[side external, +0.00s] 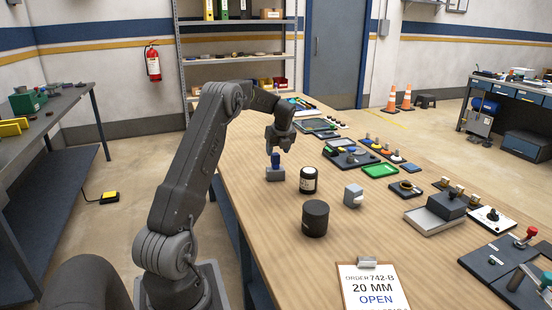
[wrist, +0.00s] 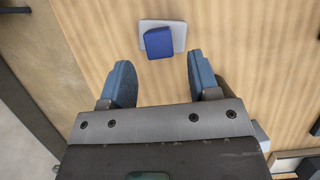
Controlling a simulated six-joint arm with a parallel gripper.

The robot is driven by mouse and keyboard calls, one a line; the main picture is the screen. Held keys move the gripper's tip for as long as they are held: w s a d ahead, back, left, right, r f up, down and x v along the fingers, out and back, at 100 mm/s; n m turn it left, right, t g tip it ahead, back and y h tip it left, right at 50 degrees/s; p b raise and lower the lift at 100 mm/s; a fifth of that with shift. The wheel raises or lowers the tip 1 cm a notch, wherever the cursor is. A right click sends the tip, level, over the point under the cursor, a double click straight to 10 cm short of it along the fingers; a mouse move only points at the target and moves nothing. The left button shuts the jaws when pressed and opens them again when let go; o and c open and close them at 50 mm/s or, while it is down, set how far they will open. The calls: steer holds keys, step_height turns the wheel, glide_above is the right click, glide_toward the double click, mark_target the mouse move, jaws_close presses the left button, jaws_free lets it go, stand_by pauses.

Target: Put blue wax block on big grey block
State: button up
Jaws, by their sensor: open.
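The blue wax block (wrist: 160,42) rests on a grey block (wrist: 179,33) in the wrist view, slightly turned on it.
A clipboard (side external: 371,290) lies at the front. Trays and fixtures fill the table's right side (side external: 435,212).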

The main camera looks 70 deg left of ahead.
steer(key=w+d+r+n+t, duration=0.1)
steer(key=w+d+r+n, duration=0.15)
steer(key=d+r, duration=0.9)
steer(key=s+d+r+n+t+h, duration=0.1)
steer(key=s+d+r+n, duration=0.15)
steer(key=d, duration=0.65)
steer(key=s+d+r+n+t, duration=0.1)
steer(key=d+r+n, duration=0.15)
steer(key=d, duration=0.65)
steer(key=s+d+f+n+t+h, duration=0.2)
steer(key=s+d+n, duration=0.8)
steer(key=s+d, duration=0.7)
steer(key=d+f+h, duration=0.1)
steer(key=d+f, duration=0.1)
steer(key=d, duration=0.1)
steer(key=shift+s+t+h, duration=0.3)
steer(key=shift+s, duration=0.05)
